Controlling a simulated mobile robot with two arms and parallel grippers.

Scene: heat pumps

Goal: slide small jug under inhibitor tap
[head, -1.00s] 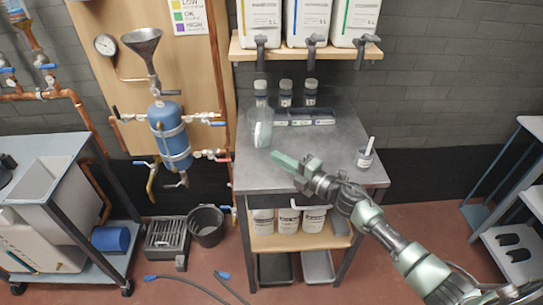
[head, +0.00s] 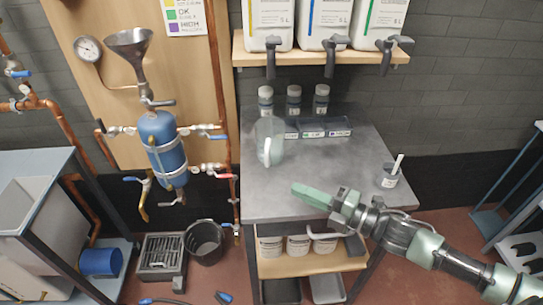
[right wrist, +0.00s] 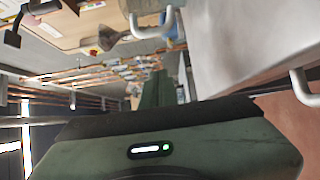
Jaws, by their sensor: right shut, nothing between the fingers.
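The small jug (head: 270,152), clear with a white handle, stands upright at the left of the grey worktop (head: 350,165). Several containers stand on the shelf above, three with dark taps: the left (head: 270,45), middle (head: 329,52) and right (head: 387,45) taps. I cannot read which is the inhibitor's. My right gripper (head: 297,190) is shut and empty over the worktop's front part, apart from the jug and on its near side. Its green fingers (right wrist: 155,92) also show in the right wrist view. My left gripper is out of view.
Three lidded bottles stand behind the jug, one of them the middle bottle (head: 294,99). A labelled rack (head: 320,128) lies before them. A small pot (head: 387,179) with a white stick stands at right. The worktop's middle is clear.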

